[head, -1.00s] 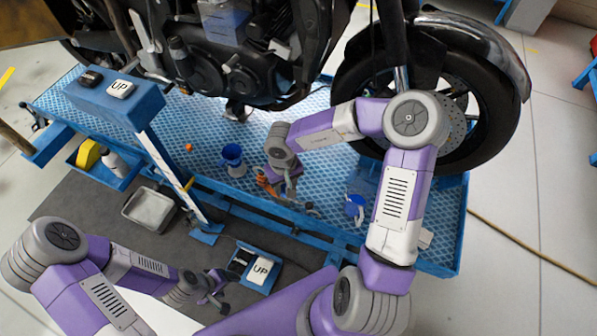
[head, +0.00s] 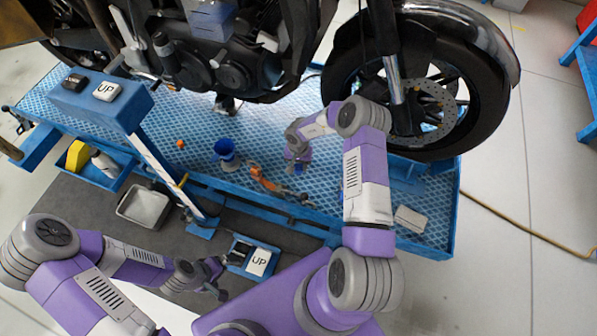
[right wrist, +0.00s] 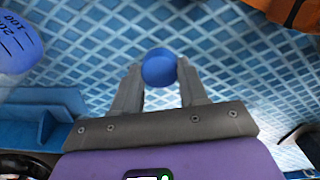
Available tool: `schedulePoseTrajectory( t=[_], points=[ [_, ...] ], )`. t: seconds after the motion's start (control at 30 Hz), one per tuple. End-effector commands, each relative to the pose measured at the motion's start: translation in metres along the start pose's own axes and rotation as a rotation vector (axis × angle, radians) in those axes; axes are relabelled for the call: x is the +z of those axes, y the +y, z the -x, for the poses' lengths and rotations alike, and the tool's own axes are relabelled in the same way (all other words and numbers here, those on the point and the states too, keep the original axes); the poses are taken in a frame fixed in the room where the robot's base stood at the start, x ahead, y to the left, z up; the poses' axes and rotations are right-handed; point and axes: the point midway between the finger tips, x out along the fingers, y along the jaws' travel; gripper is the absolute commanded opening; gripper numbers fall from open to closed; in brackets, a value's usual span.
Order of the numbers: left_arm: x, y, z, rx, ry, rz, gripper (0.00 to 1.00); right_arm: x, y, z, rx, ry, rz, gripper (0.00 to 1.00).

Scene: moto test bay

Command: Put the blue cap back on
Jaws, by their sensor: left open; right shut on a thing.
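The blue cap (right wrist: 159,67) is between the fingertips of my right gripper (right wrist: 160,85) in the right wrist view. That gripper is shut on it, above the blue patterned platform; the height is hard to tell. In the head view my right gripper (head: 298,160) is over the middle of the platform. A rounded blue container (right wrist: 18,42) with printed graduations is partly in view at the upper left of the right wrist view, apart from the cap. It is hidden behind my right arm in the head view. My left gripper (head: 218,280) is open and empty, low in the head view.
A blue funnel (head: 226,155) and an orange-handled tool (head: 268,182) are on the platform (head: 200,125), left of my right gripper. A small orange thing (head: 180,143) lies further left. The motorcycle wheel (head: 415,95) stands behind. A light cloth (head: 409,217) lies front right.

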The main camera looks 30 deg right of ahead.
Motion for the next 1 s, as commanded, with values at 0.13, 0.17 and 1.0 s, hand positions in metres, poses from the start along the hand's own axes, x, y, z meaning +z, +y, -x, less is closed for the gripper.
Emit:
schedulePoseTrajectory(
  t=[0.13, 0.17, 1.0],
  points=[
    [0.000, -0.002, -0.006, 0.000, 0.000, 0.000, 1.00, 0.000, 0.000, -0.017, 0.001, 0.000, 0.000, 0.11],
    [0.000, -0.003, -0.008, 0.000, 0.000, 0.000, 1.00, 0.000, -0.001, -0.022, 0.001, -0.001, 0.000, 0.11],
    [-0.001, -0.005, -0.013, 0.000, 0.000, 0.000, 1.00, 0.000, 0.000, -0.039, 0.000, 0.000, 0.001, 0.68]
  ],
)
